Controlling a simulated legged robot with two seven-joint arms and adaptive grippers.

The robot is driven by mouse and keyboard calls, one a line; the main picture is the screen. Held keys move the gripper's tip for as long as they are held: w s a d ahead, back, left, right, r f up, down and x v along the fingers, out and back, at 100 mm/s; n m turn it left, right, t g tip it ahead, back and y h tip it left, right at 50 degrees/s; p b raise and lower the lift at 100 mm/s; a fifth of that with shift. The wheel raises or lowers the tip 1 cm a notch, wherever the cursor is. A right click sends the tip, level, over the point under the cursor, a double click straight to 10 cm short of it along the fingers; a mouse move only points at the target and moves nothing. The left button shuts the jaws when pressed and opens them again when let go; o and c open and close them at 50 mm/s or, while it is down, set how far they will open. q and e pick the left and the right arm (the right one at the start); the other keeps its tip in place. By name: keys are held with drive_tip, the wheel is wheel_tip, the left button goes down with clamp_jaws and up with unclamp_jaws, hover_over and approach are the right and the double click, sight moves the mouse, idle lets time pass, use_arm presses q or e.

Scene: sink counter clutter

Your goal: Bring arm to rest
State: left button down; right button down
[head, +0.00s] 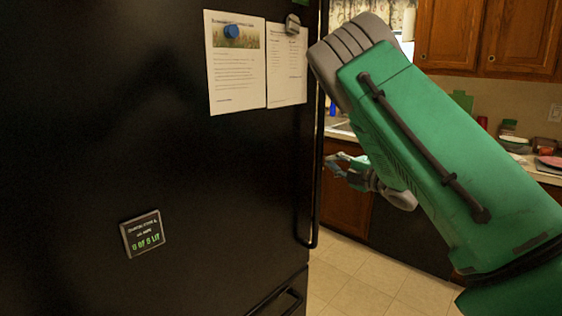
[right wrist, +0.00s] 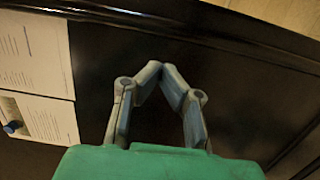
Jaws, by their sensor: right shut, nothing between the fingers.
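My right arm, green, comes in from the right in the head view and is raised beside the black fridge. Its right gripper (head: 333,168) is small and partly hidden behind the forearm, just right of the fridge door's edge. In the right wrist view the gripper (right wrist: 162,72) has its grey fingertips together with nothing between them. The dark fridge surface fills the view behind it. My left gripper is not in view.
The black fridge (head: 90,180) fills the left, with a long vertical handle (head: 314,205), two papers (head: 238,75) and a small sign magnet (head: 142,233). A cluttered counter (head: 545,178) stands at the right. Tiled floor (head: 350,275) shows open below.

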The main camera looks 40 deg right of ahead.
drive_tip(key=shift+s+a, duration=0.1)
drive_tip(key=shift+a, duration=0.05)
drive_tip(key=s+a+f+m+g+b, duration=0.1)
drive_tip(key=s+a+f+m+g, duration=0.15)
drive_tip(key=a+f, duration=0.45)
drive_tip(key=s+a+f+m+g+h, duration=0.15)
drive_tip(key=f+m, duration=0.25)
drive_tip(key=f, duration=0.8)
drive_tip(key=s+a+f+m+g+b, duration=0.1)
drive_tip(key=a+f+m+g, duration=0.25)
drive_tip(key=a+f, duration=0.4)
drive_tip(key=s+a+f+m+g, duration=0.2)
drive_tip(key=s+a+f, duration=0.3)
drive_tip(key=s, duration=0.3)
drive_tip(key=s+a+f+m+g+y+b, duration=0.1)
drive_tip(key=s+a+f+m+g, duration=0.1)
drive_tip(key=s+a+f+g, duration=0.2)
drive_tip(key=s+a+f+m+g+y, duration=0.1)
drive_tip(key=s+a+f+g, duration=0.3)
drive_tip(key=s, duration=0.9)
drive_tip(key=a+f+m, duration=0.1)
drive_tip(key=a+f, duration=0.2)
drive_tip(key=a, duration=0.1)
drive_tip(key=shift+a+f+m, duration=0.2)
drive_tip(key=shift+m, duration=0.2)
drive_tip(key=shift+y, duration=0.25)
